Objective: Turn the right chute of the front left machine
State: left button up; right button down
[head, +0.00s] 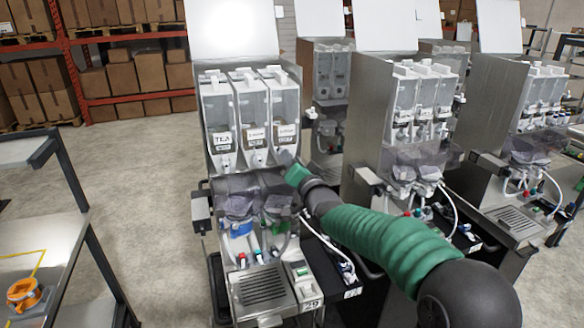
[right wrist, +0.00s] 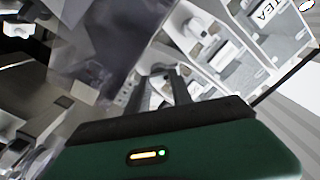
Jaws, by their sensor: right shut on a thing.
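The front left machine (head: 263,225) has three clear canisters side by side, the left one labelled TEA (head: 220,115). White chutes sit at their lower ends. The right canister (head: 285,108) has its chute area largely hidden behind my right gripper (head: 286,164). My right arm, with its green sleeve, comes in from the lower right. In the right wrist view the dark fingers (right wrist: 163,88) are closed on the right chute, whose exact angle I cannot tell. The TEA label (right wrist: 267,10) shows at upper right there. My left gripper is not in view.
Below the canisters are a translucent hood (head: 238,190), hoses and a drip tray (head: 262,287). Similar machines (head: 415,100) stand close on the right. A metal shelf cart (head: 50,240) with an orange item (head: 24,294) stands at left. Open floor lies between cart and machine.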

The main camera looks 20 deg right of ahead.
jog(key=shift+d+f+m+b, duration=0.1)
jog(key=shift+f+m+b, duration=0.1)
jog(key=shift+m+b, duration=1.7)
jog(key=shift+f+m+b, duration=0.2)
jog(key=shift+m+b, duration=0.7)
jog(key=shift+m, duration=1.9)
jog(key=c, duration=1.1)
grip_release()
